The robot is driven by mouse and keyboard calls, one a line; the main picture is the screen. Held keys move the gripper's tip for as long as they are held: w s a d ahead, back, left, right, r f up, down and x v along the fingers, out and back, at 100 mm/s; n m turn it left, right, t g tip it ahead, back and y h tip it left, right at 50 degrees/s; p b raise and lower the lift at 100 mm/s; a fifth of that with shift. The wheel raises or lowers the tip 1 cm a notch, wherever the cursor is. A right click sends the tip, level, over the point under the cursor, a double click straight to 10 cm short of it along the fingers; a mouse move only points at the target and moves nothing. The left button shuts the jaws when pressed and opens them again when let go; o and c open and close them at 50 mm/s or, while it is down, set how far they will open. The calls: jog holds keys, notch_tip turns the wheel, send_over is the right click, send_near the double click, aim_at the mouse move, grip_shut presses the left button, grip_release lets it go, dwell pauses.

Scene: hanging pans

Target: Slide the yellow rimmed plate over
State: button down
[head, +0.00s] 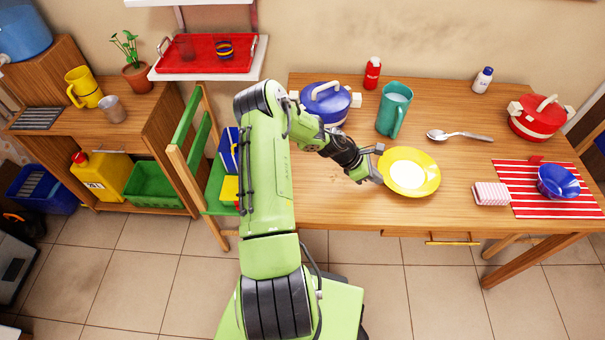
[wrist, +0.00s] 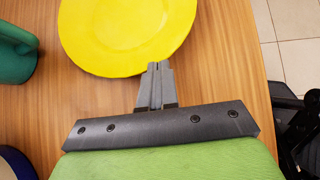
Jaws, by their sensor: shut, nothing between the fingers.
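The yellow rimmed plate (head: 430,174) lies flat on the wooden table near its front edge, with a white centre in the head view. In the wrist view the plate (wrist: 90,50) fills the upper middle and is cut off at the top. My gripper (head: 379,164) is at the plate's left rim in the head view. Its fingers (wrist: 158,68) are shut with nothing between them, and the tips meet the near rim in the wrist view. I cannot tell whether they touch it or sit just above.
A teal pitcher (head: 394,110) and a blue pot (head: 325,104) stand behind. A spoon (head: 460,136) lies behind the plate to the right. A pink-striped sponge (head: 490,194) and a red striped mat (head: 530,178) lie further right. Bare table (head: 453,205) separates plate and sponge.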

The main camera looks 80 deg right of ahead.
jog(key=shift+s+d, duration=0.25)
jog(key=shift+s, duration=0.8)
jog(key=w, duration=0.3)
jog(key=shift+w+a+p, duration=0.3)
jog(key=shift+w, duration=0.1)
jog(key=p+v, duration=0.1)
jog(key=v, duration=0.9)
jog(key=shift+a, duration=0.2)
jog(key=c, duration=1.8)
grip_release()
